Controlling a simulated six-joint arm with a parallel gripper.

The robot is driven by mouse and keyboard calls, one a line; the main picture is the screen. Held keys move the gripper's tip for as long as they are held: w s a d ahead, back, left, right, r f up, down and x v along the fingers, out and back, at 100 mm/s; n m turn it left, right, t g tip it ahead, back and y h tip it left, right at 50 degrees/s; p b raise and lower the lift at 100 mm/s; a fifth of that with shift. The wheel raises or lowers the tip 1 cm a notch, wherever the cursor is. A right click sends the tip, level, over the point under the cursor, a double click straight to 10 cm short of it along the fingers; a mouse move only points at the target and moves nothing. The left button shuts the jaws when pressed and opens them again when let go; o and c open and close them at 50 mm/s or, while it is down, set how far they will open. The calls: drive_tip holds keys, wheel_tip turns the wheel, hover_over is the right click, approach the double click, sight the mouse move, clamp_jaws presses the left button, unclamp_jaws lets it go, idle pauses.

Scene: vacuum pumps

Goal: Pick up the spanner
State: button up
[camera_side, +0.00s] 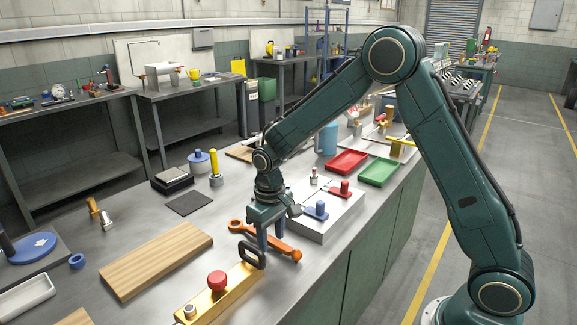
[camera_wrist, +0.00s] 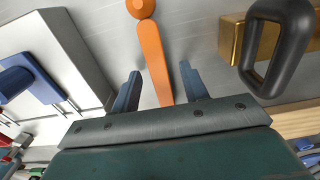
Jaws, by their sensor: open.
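The orange spanner (camera_side: 285,248) lies flat on the grey metal bench, with a ring-shaped end at its left in the side view. My gripper (camera_side: 266,243) points down over the middle of the spanner, its two blue fingers apart. In the wrist view the spanner's handle (camera_wrist: 153,58) runs between the two open fingers (camera_wrist: 160,88), with a gap on each side. Its near end is hidden behind the gripper body. I cannot tell whether the fingertips reach the bench.
A yellow box (camera_side: 222,300) with a red button and black loop handle (camera_wrist: 276,42) stands close beside the spanner. A white block (camera_side: 325,225) with blue and red parts stands on the other side. A wooden board (camera_side: 155,262) lies to the left.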

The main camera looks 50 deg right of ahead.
sight(272, 239)
idle(0.4)
clamp_jaws()
drive_tip(key=shift+r, duration=0.2)
wheel_tip(272, 239, up, 20)
drive_tip(key=shift+f, duration=0.15)
idle(0.7)
idle(0.5)
